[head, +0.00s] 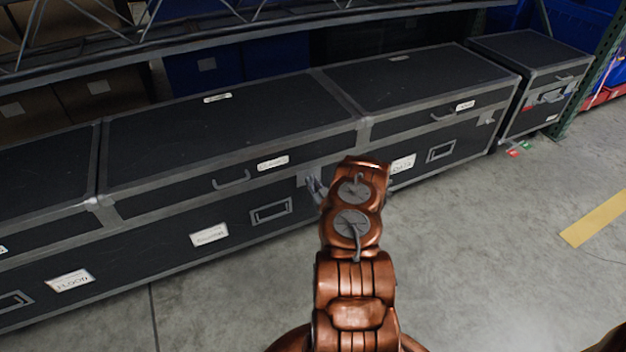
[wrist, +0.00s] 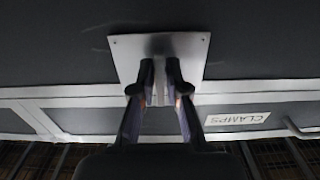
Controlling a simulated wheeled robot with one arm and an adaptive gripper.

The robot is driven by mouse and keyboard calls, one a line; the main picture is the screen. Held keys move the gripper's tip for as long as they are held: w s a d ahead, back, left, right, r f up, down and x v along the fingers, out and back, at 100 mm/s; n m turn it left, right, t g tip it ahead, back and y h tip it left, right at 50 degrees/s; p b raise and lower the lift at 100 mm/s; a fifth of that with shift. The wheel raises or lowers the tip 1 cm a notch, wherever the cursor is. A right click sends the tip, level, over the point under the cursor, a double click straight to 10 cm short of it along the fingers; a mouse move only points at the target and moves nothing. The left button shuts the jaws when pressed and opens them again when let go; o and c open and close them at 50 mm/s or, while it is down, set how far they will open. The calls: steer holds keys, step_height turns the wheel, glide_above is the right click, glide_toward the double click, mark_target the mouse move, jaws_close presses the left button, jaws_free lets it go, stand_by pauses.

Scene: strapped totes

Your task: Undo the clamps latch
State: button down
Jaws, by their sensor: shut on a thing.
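The black case with grey metal edging (head: 225,135) has a label (head: 272,163) on its lid front, too small to read here. In the wrist view a label (wrist: 238,118) reads CLAMPS. The clamps latch has a pale square metal plate (wrist: 194,52) on the case front, with its middle hidden between my fingers. My gripper (wrist: 160,78) is shut on the latch there. In the head view my gripper (head: 313,186) is at the case front, right of the lid handle (head: 231,180); my arm partly blocks this spot.
Another black case section (head: 410,85) adjoins on the right, and a separate case (head: 530,55) stands beyond it. Lower fronts carry labels (head: 209,235) and recessed handles (head: 271,211). A metal truss (head: 200,30) runs above the back.

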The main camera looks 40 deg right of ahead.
steer(key=shift+f, duration=0.1)
stand_by(0.3)
steer(key=c, duration=1.3)
jaws_free()
steer(key=v, duration=1.2)
